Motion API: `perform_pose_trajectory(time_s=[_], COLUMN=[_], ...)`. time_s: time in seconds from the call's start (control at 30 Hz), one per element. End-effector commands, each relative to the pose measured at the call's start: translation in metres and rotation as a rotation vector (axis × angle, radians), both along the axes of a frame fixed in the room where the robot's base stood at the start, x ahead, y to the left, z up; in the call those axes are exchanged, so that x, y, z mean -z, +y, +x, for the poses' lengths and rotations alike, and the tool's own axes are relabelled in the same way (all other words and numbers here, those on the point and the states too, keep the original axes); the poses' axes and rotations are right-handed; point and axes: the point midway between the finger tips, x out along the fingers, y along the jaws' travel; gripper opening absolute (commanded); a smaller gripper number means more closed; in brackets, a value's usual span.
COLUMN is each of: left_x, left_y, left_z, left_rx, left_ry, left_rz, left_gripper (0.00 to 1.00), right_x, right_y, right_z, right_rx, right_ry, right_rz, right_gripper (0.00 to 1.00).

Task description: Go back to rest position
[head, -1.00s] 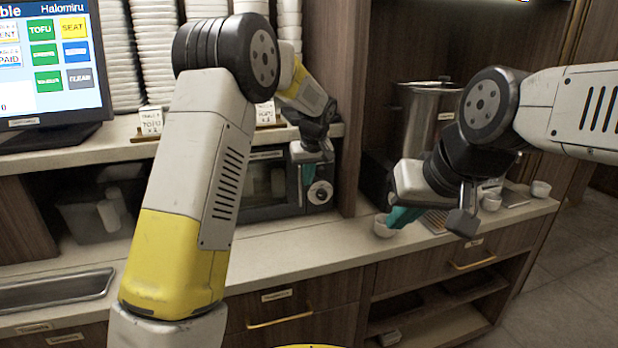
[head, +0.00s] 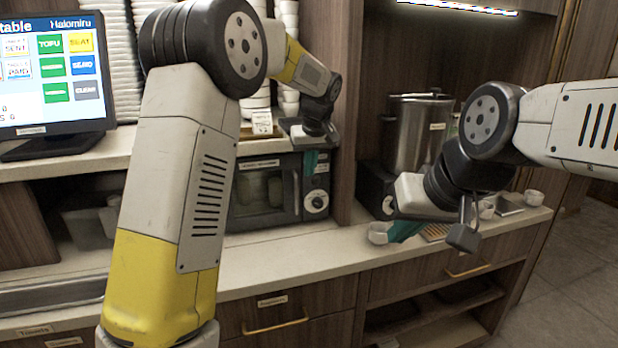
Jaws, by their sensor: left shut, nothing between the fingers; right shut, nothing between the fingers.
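My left gripper (head: 311,160) has teal fingers and is in front of the upper part of the microwave (head: 262,190). It is shut and empty, with its fingers small and partly hidden by the wrist. My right gripper (head: 404,231) also has teal fingers and is low over the counter (head: 300,250) at the right. It is shut and empty, beside a small white bowl (head: 377,233). I cannot tell whether its fingers touch the bowl.
A large steel pot (head: 418,135) stands at the back right. Small white bowls (head: 533,197) and a metal tray (head: 508,204) are at the counter's right end. A monitor (head: 50,75) stands on the left shelf. The counter's middle is clear.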

Motion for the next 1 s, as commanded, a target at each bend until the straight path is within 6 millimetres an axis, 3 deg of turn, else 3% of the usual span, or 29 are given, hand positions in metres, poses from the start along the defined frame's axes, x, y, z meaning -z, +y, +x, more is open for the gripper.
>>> perform_pose_trajectory(time_s=[0.13, 0.27, 0.4, 0.6, 0.8, 1.0], left_x=[-0.012, -0.031, -0.055, -0.070, -0.061, -0.040], left_y=[0.005, 0.030, 0.068, 0.108, 0.129, 0.134], left_z=[-0.008, -0.035, -0.090, -0.181, -0.269, -0.327], left_rx=[0.005, 0.032, 0.091, 0.190, 0.279, 0.340], left_ry=[0.001, 0.000, -0.010, -0.051, -0.119, -0.174], left_rz=[-0.008, -0.041, -0.093, -0.145, -0.162, -0.151], left_gripper=[0.00, 0.00, 0.00, 0.00, 0.00, 0.00], right_x=[0.000, 0.000, 0.000, 0.000, 0.000, 0.000], right_y=[0.000, 0.000, 0.000, 0.000, 0.000, 0.000], right_z=[0.000, 0.000, 0.000, 0.000, 0.000, 0.000], right_rx=[0.000, 0.000, 0.000, 0.000, 0.000, 0.000], right_ry=[0.000, 0.000, 0.000, 0.000, 0.000, 0.000], right_rz=[0.000, 0.000, 0.000, 0.000, 0.000, 0.000], right_gripper=[0.00, 0.00, 0.00, 0.00, 0.00, 0.00])
